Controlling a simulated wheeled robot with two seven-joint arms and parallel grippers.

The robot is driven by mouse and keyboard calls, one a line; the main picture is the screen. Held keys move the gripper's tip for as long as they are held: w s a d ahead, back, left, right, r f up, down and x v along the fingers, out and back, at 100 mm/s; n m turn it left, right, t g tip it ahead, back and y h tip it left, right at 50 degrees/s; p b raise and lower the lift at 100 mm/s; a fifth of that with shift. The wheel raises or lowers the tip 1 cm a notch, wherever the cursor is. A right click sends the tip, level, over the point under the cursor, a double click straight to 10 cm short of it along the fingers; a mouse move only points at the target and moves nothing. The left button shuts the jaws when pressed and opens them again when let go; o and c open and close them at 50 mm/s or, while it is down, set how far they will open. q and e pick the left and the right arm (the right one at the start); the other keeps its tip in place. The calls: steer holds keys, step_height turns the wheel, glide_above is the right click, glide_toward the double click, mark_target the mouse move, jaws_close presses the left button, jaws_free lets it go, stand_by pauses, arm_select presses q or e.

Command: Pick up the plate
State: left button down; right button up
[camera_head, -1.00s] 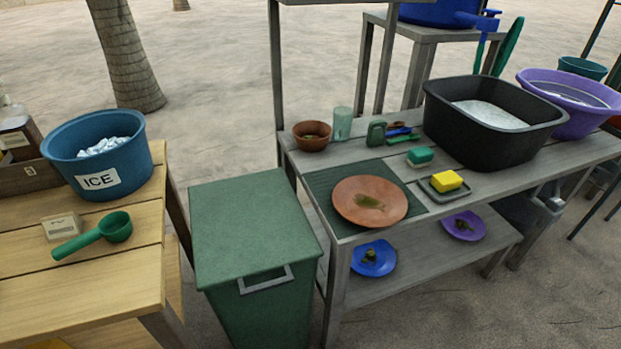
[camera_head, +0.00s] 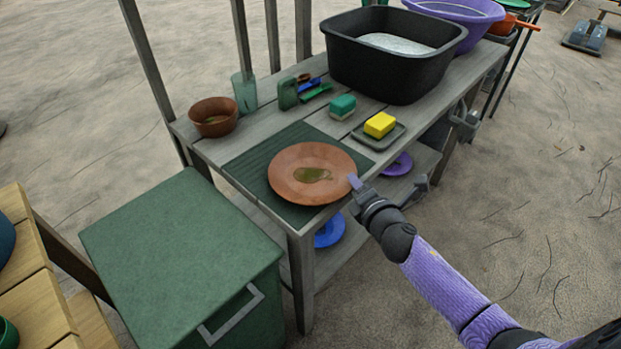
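A round terracotta plate (camera_head: 318,163) with a greenish-brown smear lies on the dark green mat (camera_head: 262,160) at the front left of the grey wooden table. My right gripper (camera_head: 357,184) is at the plate's right front rim, with my purple-sleeved arm coming in from the lower right. A light purple fingertip appears at or very near the rim. Whether it touches the plate, and how far the fingers are apart, I cannot make out. My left gripper is out of view.
A blue plate (camera_head: 329,232) and a purple plate (camera_head: 397,164) lie on the shelf below. A yellow sponge (camera_head: 380,124), a black basin (camera_head: 393,57) and a terracotta bowl (camera_head: 213,117) stand on the tabletop. A green bin (camera_head: 180,262) stands at the left.

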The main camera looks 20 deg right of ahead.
steer(key=shift+w, duration=0.2)
jaws_close()
stand_by(0.8)
stand_by(0.3)
